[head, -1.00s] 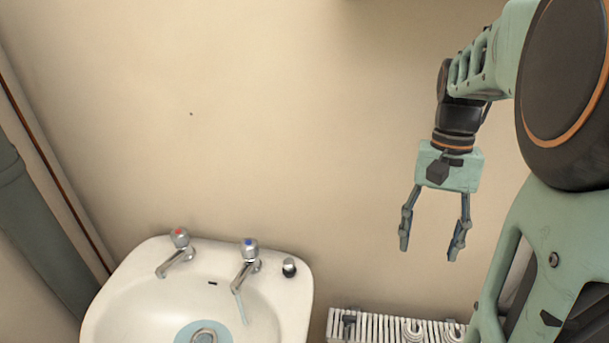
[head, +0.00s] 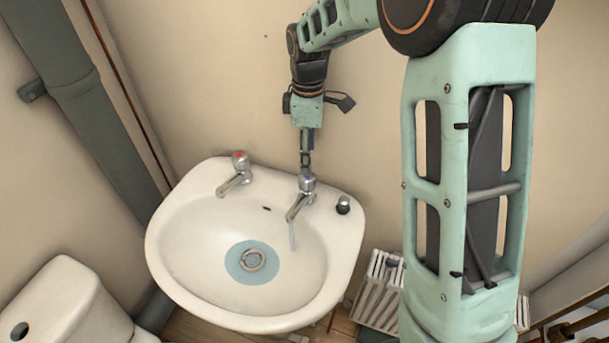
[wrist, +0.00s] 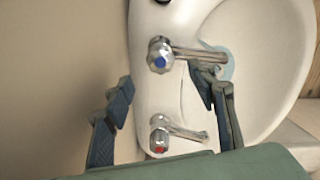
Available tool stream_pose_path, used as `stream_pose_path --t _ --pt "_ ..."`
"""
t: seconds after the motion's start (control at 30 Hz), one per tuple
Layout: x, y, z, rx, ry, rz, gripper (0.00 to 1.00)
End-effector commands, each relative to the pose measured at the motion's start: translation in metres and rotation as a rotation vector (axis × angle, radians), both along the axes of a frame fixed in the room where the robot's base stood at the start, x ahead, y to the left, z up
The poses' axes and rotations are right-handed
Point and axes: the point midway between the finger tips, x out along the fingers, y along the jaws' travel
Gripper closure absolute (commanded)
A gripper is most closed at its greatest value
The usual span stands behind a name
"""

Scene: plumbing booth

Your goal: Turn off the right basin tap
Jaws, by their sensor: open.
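The right basin tap (head: 306,186) has a blue-marked chrome knob, and a thin stream of water falls from its spout. The left tap (head: 239,170) has a red mark and shows no water. My gripper (head: 306,165) is directly above and behind the right tap in the head view, its fingers seen edge-on. In the wrist view my open gripper (wrist: 162,84) has its fingers spread, with the blue-marked knob (wrist: 160,56) just beyond the tips and between their lines. The red-marked tap (wrist: 160,138) shows nearer the palm. Contact with the knob cannot be told.
The white basin (head: 190,225) has a pale blue patch of water round its drain. A small dark-topped fitting (head: 343,204) stands right of the right tap.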

Motion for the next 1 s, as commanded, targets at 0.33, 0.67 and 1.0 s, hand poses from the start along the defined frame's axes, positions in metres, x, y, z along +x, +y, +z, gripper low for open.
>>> stream_pose_path --t 0.33,0.67,1.0 --pt "-0.002 0.000 -0.065 -0.002 0.004 -0.003 0.48" --pt "0.000 0.000 -0.088 0.000 0.001 -0.004 0.48" --pt "0.000 -0.001 -0.088 0.000 0.001 -0.005 0.62"
